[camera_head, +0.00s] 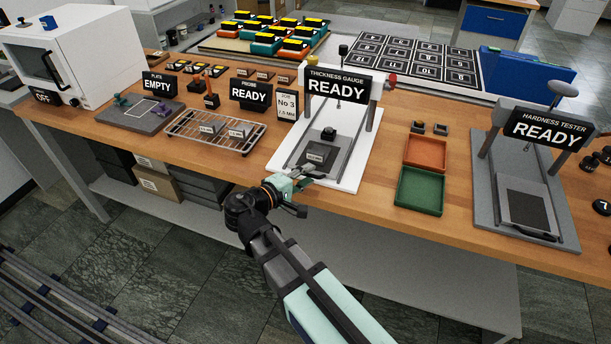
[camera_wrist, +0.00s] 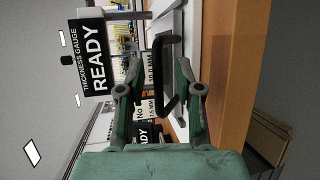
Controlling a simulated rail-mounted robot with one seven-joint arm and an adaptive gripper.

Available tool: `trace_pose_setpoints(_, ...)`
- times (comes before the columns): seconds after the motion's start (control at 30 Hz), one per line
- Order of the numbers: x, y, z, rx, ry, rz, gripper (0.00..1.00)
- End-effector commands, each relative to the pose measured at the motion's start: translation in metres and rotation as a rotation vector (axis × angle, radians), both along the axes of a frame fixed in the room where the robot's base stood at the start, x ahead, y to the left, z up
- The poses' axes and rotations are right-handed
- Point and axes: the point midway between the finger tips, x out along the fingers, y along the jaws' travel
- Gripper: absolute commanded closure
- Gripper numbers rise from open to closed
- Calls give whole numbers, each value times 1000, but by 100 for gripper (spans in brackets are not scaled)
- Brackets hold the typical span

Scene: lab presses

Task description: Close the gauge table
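The thickness gauge (camera_head: 337,86) stands at the middle of the bench, with a sign reading READY. Its grey table (camera_head: 318,154), with a dark plate on it, lies low at the front of the white base. My gripper (camera_head: 310,173) is at the front edge of this table. In the wrist view, my gripper (camera_wrist: 155,75) is open, with its two fingers apart.
A wire rack (camera_head: 216,133) with blocks stands left of the gauge. An orange tray (camera_head: 427,152) and a green tray (camera_head: 419,191) lie to its right. The hardness tester (camera_head: 525,150) stands farther right.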

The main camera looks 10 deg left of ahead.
Motion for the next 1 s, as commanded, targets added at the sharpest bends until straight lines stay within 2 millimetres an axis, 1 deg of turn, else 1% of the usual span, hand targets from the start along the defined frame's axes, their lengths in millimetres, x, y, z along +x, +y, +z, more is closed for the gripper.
trace_pose_setpoints(0.17,-13,8,3,0,-1,2,65)
trace_pose_setpoints(0.27,-26,17,6,1,0,3,65)
trace_pose_setpoints(0.5,-66,42,15,1,1,4,65)
trace_pose_setpoints(0.7,-89,56,21,0,1,3,65)
trace_pose_setpoints(0.83,-97,60,22,0,2,0,65)
trace_pose_setpoints(1.0,-100,62,23,0,2,0,65)
